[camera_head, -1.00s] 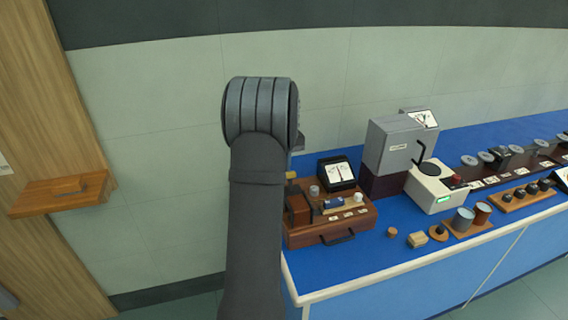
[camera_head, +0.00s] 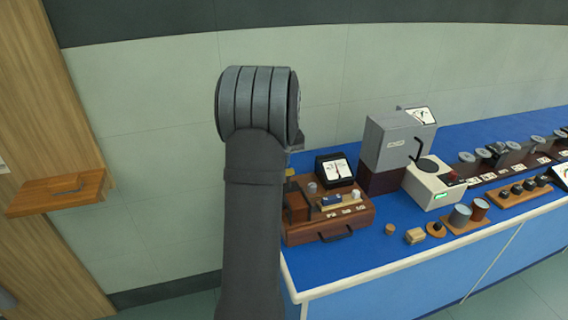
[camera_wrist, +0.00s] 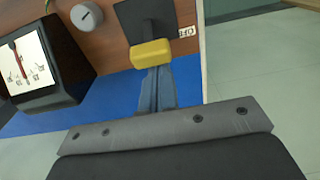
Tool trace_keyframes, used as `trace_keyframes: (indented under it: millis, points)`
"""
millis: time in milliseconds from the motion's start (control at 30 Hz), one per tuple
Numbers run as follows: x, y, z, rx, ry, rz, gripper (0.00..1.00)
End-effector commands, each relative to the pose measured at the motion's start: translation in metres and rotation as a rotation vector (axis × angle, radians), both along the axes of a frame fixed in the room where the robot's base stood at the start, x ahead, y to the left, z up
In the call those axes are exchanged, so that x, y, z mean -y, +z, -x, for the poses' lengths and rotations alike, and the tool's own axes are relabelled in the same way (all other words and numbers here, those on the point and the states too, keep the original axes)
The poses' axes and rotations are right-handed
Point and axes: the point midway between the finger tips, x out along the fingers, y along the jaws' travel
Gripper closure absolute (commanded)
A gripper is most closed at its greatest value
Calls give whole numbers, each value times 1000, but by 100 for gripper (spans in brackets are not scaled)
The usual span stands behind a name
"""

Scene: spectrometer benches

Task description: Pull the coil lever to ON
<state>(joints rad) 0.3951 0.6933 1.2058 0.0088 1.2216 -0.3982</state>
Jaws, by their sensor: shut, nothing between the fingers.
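The coil lever's yellow grip (camera_wrist: 151,54) stands at a dark plate (camera_wrist: 145,20) on a brown wooden box, with a small label (camera_wrist: 186,31) that I cannot read surely. My gripper (camera_wrist: 156,84) is shut and empty, its fingertips right at the near edge of the yellow grip; I cannot tell if they touch. In the head view, a bit of yellow (camera_head: 290,172) shows beside my arm, at the back left of the wooden box (camera_head: 305,233). My arm hides my fingers there.
A grey instrument (camera_head: 391,145) stands to the right on the blue bench (camera_head: 370,252). Left of the bench is open floor.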

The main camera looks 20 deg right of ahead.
Motion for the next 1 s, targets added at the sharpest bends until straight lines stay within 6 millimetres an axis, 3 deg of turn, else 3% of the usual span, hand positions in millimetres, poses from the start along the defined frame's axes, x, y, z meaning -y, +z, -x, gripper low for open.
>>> trace_keyframes:
  millis: [533, 1000]
  points:
    - [1, 11, 34, 400, -6, 1, 100]
    - [0, 12, 41, 404, 0, 0, 100]
